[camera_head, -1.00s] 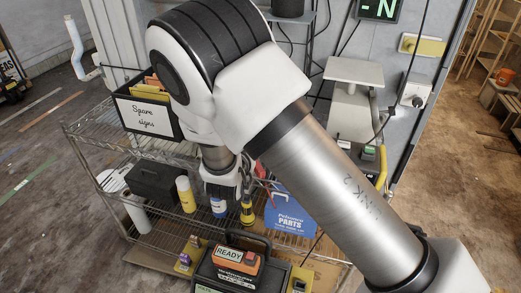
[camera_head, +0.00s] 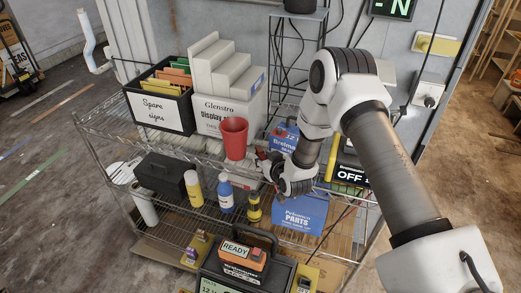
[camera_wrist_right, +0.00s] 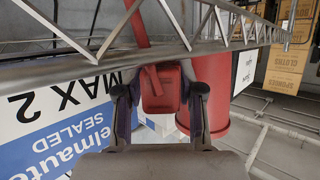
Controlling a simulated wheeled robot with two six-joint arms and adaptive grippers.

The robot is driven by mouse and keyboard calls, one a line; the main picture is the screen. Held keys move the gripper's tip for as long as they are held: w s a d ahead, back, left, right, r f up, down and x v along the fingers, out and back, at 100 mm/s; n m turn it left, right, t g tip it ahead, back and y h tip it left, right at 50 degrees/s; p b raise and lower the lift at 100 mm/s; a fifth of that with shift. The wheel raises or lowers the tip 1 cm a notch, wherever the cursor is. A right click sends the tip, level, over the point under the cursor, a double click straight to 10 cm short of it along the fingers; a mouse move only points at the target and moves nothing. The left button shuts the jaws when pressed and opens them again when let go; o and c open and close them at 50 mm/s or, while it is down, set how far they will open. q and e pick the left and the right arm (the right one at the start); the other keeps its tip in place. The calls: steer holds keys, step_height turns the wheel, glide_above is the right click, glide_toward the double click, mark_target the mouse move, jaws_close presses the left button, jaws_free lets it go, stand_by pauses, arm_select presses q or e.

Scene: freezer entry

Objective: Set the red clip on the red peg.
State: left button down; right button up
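In the right wrist view, a red clip (camera_wrist_right: 163,88) with a red strip or cable running up from it lies between the fingers of my right gripper (camera_wrist_right: 161,108). The fingers stand apart, with a gap visible on the left of the clip. In the head view, my right gripper (camera_head: 272,180) is at the front edge of the upper wire shelf, left of the blue battery (camera_head: 285,137). The battery's label shows upside down in the wrist view (camera_wrist_right: 60,125). I cannot make out the red peg for certain. My left gripper is not in view.
A red cup (camera_head: 235,138) stands close left of the gripper; in the wrist view the cup (camera_wrist_right: 212,95) is just behind the right finger. The shelf's wire truss (camera_wrist_right: 75,55) crosses above the fingers.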

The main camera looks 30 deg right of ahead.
steer(key=shift+w+d+f, duration=0.1)
steer(key=shift+w+f, duration=0.15)
steer(key=shift+w, duration=0.25)
steer(key=c, duration=0.3)
jaws_close()
